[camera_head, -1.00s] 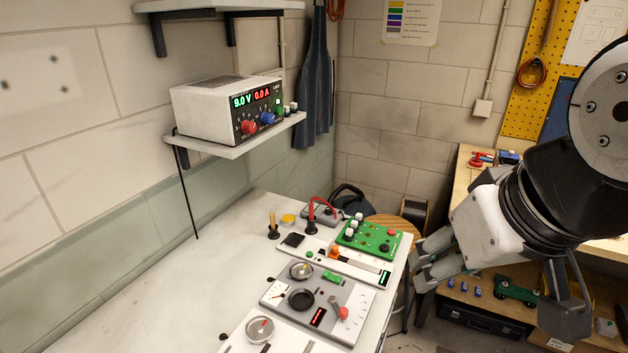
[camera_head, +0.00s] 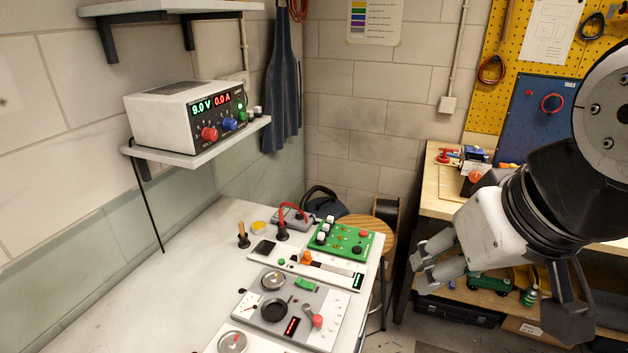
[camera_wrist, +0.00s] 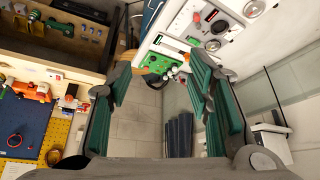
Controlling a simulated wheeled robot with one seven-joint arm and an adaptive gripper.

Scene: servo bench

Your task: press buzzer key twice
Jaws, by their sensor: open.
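My gripper (camera_head: 420,264) is open and empty at the right of the head view, in the air to the right of the bench. In the wrist view its teal-padded fingers (camera_wrist: 160,75) stand wide apart. No part is clearly labelled as the buzzer key. Candidates on the bench are a green board (camera_head: 342,239) with white knobs and red and black buttons, a white strip panel (camera_head: 332,274) with an orange knob and small green button, and a grey panel (camera_head: 302,336) with dials and a red-tipped lever. The green board also shows in the wrist view (camera_wrist: 152,62). The gripper touches none.
The white bench (camera_head: 165,300) is bare on its left. A wooden stool (camera_head: 374,232) stands behind the bench, and a wooden workbench (camera_head: 432,190) is at the right.

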